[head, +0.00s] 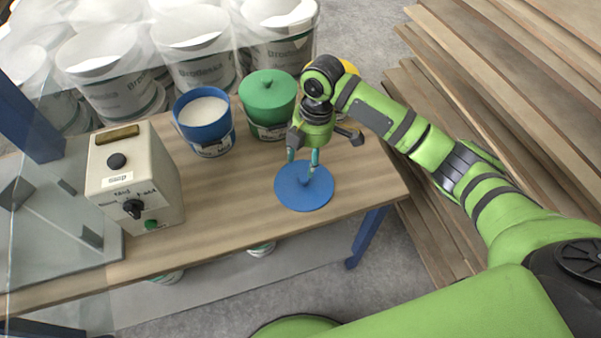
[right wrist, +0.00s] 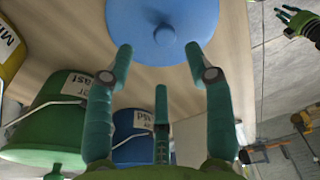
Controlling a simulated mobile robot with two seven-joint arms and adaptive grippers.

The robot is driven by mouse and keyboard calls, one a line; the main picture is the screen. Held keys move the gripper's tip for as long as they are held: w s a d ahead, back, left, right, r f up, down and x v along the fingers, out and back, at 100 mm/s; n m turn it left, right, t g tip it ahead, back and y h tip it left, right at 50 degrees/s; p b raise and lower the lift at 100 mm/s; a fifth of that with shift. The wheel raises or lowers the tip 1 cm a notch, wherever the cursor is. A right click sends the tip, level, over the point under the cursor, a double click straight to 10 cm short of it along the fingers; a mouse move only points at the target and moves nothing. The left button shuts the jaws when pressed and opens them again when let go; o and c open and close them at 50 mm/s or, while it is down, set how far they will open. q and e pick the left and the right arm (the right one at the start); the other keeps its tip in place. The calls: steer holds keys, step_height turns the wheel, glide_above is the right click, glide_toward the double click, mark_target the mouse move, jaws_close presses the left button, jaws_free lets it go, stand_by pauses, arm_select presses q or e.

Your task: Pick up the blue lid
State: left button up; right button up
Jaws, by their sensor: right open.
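The blue lid (head: 301,199) lies flat on the wooden table near its front right edge. My right gripper (head: 302,157) is above it, fingers pointing down around the area of its centre knob. In the right wrist view the lid (right wrist: 150,18) is at the top, with its small round knob just beyond the spread fingertips (right wrist: 159,52). The gripper is open, with nothing between the fingers. The blue bucket (head: 205,126), open at the top with pale contents, stands behind and left of the lid. My left gripper (right wrist: 290,20) appears small at the right wrist view's upper right.
A green bucket with a green lid (head: 268,95) stands behind my right gripper, and a yellow one (head: 348,67) is partly hidden by my arm. A beige control box (head: 135,180) stands at left. White buckets and stacked boards lie beyond the table.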

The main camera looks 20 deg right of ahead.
mark_target(305, 177)
steer(key=shift+s+f, duration=0.1)
steer(key=shift+f, duration=0.2)
steer(key=shift+s+f, duration=0.2)
steer(key=shift+f, duration=0.1)
steer(key=f, duration=0.2)
steer(key=f+p, duration=0.1)
steer(key=f, duration=0.1)
steer(key=shift+s+a+f, duration=0.15)
steer(key=shift+a+f, duration=0.05)
steer(key=shift+f, duration=0.45)
arm_select(q)
steer(key=shift+s+r, duration=0.5)
steer(key=shift+s, duration=0.05)
arm_select(e)
jaws_close()
